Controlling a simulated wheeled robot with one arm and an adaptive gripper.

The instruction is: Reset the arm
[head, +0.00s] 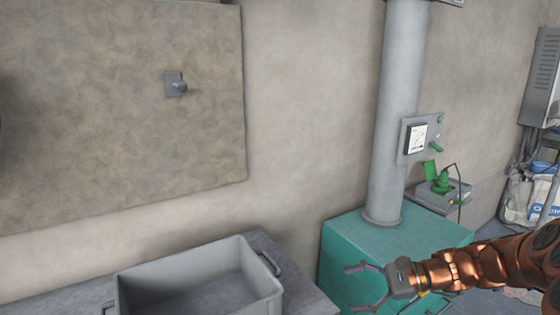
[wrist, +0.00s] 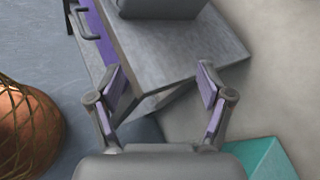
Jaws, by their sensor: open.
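My gripper (head: 366,287) is at the lower right of the head view, at the end of my copper-coloured arm. Its two fingers are spread apart with nothing between them. In the wrist view my gripper (wrist: 162,88) also shows open, its purple-lined fingers apart. Beyond them is the corner of a grey bench (wrist: 185,50) with a purple edge and a handle. The gripper looks clear of the bench; the exact gap cannot be told.
A grey bin (head: 273,290) stands on the bench, left of my gripper. A teal cabinet (head: 345,240) with a grey column (head: 398,120) is behind my gripper. A green-handled device (head: 442,185) sits on a ledge further right. White bags (head: 540,190) lie at the far right.

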